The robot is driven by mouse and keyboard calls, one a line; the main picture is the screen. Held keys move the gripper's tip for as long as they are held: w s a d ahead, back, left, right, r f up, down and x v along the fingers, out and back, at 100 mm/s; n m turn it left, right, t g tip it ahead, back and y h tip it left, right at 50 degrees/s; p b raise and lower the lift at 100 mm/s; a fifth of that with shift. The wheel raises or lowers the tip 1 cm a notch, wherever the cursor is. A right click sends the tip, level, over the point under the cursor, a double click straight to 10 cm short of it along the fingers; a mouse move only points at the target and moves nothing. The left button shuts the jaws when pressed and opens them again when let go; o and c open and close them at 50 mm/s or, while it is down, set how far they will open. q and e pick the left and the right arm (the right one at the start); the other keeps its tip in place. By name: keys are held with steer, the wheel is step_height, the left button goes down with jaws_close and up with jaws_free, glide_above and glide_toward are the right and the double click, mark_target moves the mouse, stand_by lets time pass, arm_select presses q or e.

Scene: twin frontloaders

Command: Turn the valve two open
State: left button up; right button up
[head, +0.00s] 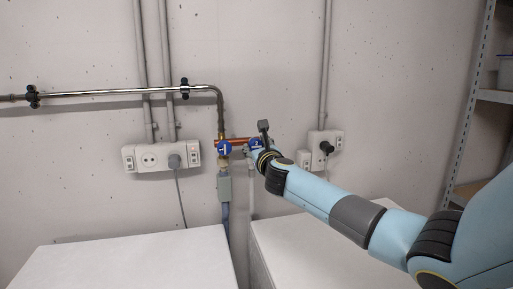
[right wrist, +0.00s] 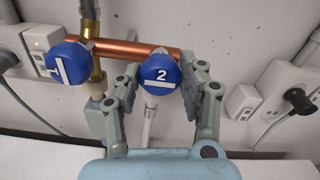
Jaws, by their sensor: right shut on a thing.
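Valve two is a round blue knob with a white "2" and a white bar (right wrist: 161,76) in the right wrist view. The "2" reads upright, with the bar below it. In the head view the knob (head: 254,143) is partly hidden by my right gripper (head: 259,150). In the right wrist view my right gripper (right wrist: 165,72) has one finger on each side of the knob and is shut on it. Valve one, a similar blue knob (right wrist: 68,63), is to the left; its white marking is turned sideways. It also shows in the head view (head: 224,147). My left gripper is not in view.
A copper pipe (right wrist: 125,47) runs behind the knobs. Wall sockets (head: 160,157) with a plug are on the left, and more sockets (head: 325,141) are on the right. Two white-topped appliances (head: 130,260) stand below, with a narrow gap. A metal shelf (head: 468,115) is at far right.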

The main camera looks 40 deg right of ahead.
steer(key=shift+c, duration=0.8)
steer(key=shift+r+n+p, duration=0.1)
steer(key=shift+n+p, duration=1.05)
steer(key=shift+n, duration=0.15)
steer(key=n+p, duration=0.3)
steer(key=n, duration=0.2)
steer(key=n+p, duration=0.3)
steer(key=n, duration=0.2)
steer(key=shift+n, duration=0.4)
steer(key=shift+a+n+p, duration=0.1)
steer(key=shift+n+p, duration=0.95)
steer(key=shift+n, duration=1.25)
steer(key=shift+f, duration=0.2)
